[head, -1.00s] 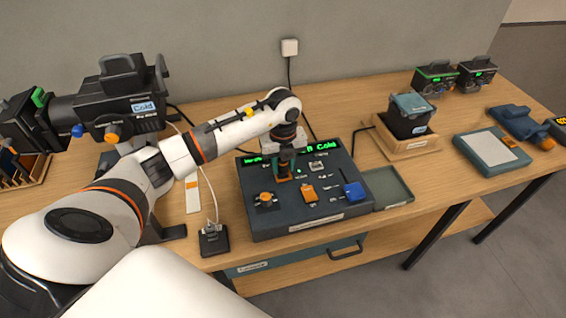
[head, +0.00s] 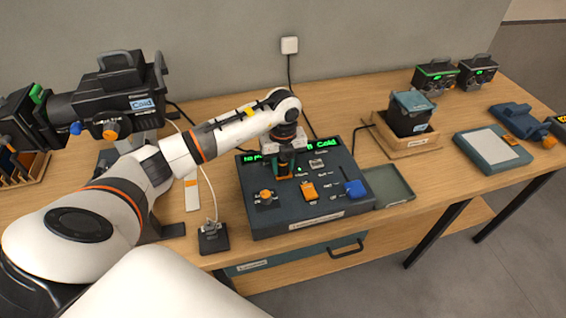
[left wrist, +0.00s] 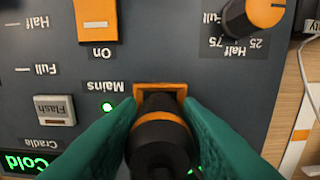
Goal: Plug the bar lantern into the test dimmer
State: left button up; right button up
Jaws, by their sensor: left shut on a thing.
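The test dimmer (head: 310,215) is a dark sloped box in the middle of the bench with a green display, and its panel fills much of the left wrist view (left wrist: 225,110). My left gripper (head: 284,172) is over the panel's upper left part. Its teal fingers (left wrist: 160,115) are shut on a black plug (left wrist: 160,138) with an orange ring. The plug is at an orange-framed socket (left wrist: 160,88); I cannot tell how deeply it sits. The large black lantern labelled Cold (head: 125,100), apparently the bar lantern, stands at the left. My right gripper is not in view.
Panel controls include an orange knob (head: 266,196), an orange switch (head: 308,191) and a blue part (head: 355,189). A shallow tray (head: 391,186) is right of the dimmer. A small black base (head: 213,238) with a white cable is front left. A wooden tray (head: 408,149) holds a black box.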

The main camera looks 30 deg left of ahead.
pick_arm(q)
jog(key=shift+s+f, duration=0.15)
jog(key=shift+f, duration=0.25)
dwell(0.9)
